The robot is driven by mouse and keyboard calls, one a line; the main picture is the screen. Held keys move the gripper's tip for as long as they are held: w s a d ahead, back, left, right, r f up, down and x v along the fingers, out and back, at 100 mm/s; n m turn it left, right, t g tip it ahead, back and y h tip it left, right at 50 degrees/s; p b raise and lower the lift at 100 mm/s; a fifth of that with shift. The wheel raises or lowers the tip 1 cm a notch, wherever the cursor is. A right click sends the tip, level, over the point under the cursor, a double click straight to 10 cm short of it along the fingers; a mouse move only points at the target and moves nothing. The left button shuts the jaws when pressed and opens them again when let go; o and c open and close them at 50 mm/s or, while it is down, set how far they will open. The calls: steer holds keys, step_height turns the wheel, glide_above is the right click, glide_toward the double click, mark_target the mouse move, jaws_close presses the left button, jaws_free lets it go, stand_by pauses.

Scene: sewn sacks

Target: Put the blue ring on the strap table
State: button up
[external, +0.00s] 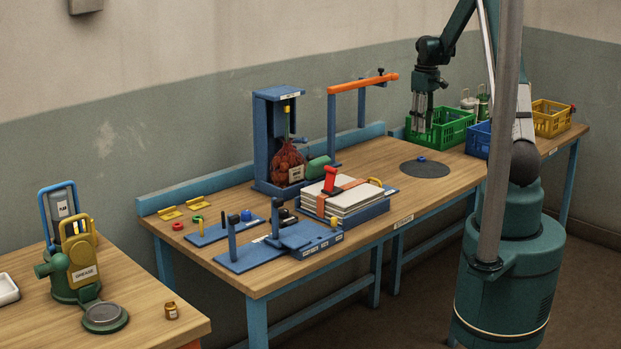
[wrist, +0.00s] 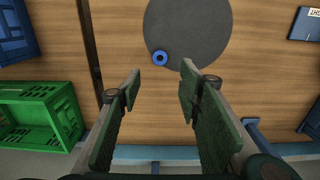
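The blue ring (external: 421,158) lies flat on a dark grey round mat (external: 432,171) on the wooden bench; in the wrist view the ring (wrist: 160,57) sits near the mat's (wrist: 195,30) lower left edge. My gripper (external: 421,112) hangs pointing down above the bench, behind the mat and close to the green crate. In the wrist view my gripper (wrist: 160,82) has its fingers apart with nothing between them, and the ring shows just beyond the tips. A blue block (external: 362,215) carries a pale stack under an orange strap (external: 350,187); I take this as the strap table.
A green crate (external: 450,127), a blue crate (external: 477,140) and a yellow crate (external: 551,117) stand at the right. A blue frame with an orange bar (external: 362,84) and a tall blue stand with a red net sack (external: 287,162) rise left of the mat. Bench around the mat is clear.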

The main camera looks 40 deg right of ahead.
steer(key=shift+a, duration=0.1)
stand_by(0.7)
steer(key=s+a+r+t+h, duration=0.1)
steer(key=s+a+r, duration=0.1)
steer(key=a+r, duration=0.8)
steer(key=s+a+r+t, duration=0.2)
steer(key=a+r, duration=0.4)
steer(key=a, duration=0.9)
steer(key=s+a+r+t, duration=0.1)
steer(key=s+a+t, duration=0.1)
steer(key=s+a, duration=0.7)
steer(key=s+a+r+t+y, duration=0.1)
steer(key=s+a+t, duration=0.1)
steer(key=s+a, duration=0.7)
steer(key=a, duration=0.3)
steer(key=shift+a+r, duration=0.25)
steer(key=shift+a, duration=0.15)
